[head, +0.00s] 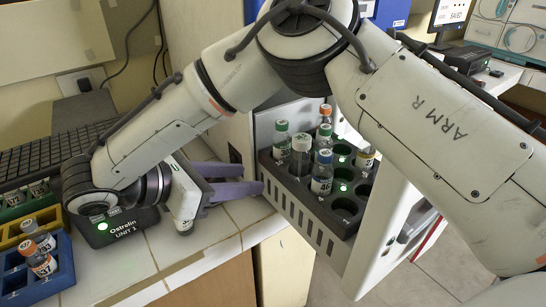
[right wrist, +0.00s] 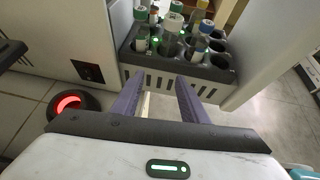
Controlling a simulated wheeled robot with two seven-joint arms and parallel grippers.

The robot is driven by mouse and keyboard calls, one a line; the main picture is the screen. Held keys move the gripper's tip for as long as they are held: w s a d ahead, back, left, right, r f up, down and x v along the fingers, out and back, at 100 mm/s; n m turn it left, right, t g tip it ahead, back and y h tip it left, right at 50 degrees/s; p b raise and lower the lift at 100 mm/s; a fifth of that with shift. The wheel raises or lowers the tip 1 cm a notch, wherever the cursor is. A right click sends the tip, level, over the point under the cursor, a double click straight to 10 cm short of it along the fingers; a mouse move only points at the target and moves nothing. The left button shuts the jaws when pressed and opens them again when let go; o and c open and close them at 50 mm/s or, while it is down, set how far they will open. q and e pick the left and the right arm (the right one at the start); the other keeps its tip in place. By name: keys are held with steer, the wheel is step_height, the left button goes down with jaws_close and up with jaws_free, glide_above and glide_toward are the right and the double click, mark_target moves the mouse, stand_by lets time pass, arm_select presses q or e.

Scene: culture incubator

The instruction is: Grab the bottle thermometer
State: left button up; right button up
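Several capped bottles stand in a dark rack (head: 285,180) on a pulled-out or open shelf of the white incubator. A bottle with a pale grey cap and clear body (head: 301,157) stands near the rack's left front and looks unlike its neighbours; I cannot tell for sure that it is the bottle thermometer. In the right wrist view a pale-capped bottle (right wrist: 172,37) stands at the rack's front, roughly ahead of the fingers. My right gripper (head: 252,180) is open and empty, left of the rack, its purple fingers pointing at it. The fingers also show in the wrist view (right wrist: 161,79). My left gripper is out of view.
Incubator walls flank the rack on both sides. A dark unit labelled Ostrelin (head: 115,228) sits on the tiled counter beside my right wrist. A blue rack (head: 40,281) and a yellow rack (head: 22,229) stand at far left.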

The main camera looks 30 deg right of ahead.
steer(key=g+h, duration=0.1)
glide_toward(294, 149)
steer(key=f, duration=0.1)
steer(key=shift+m, duration=0.5)
steer(key=shift+r+p+x, duration=0.2)
steer(key=shift+x, duration=2.25)
steer(key=shift+r+p+x, duration=0.15)
steer(key=shift+r+x, duration=0.05)
steer(key=shift+x, duration=2.2)
steer(key=shift+d, duration=0.2)
steer(key=shift+c, duration=0.2)
steer(key=c, duration=0.8)
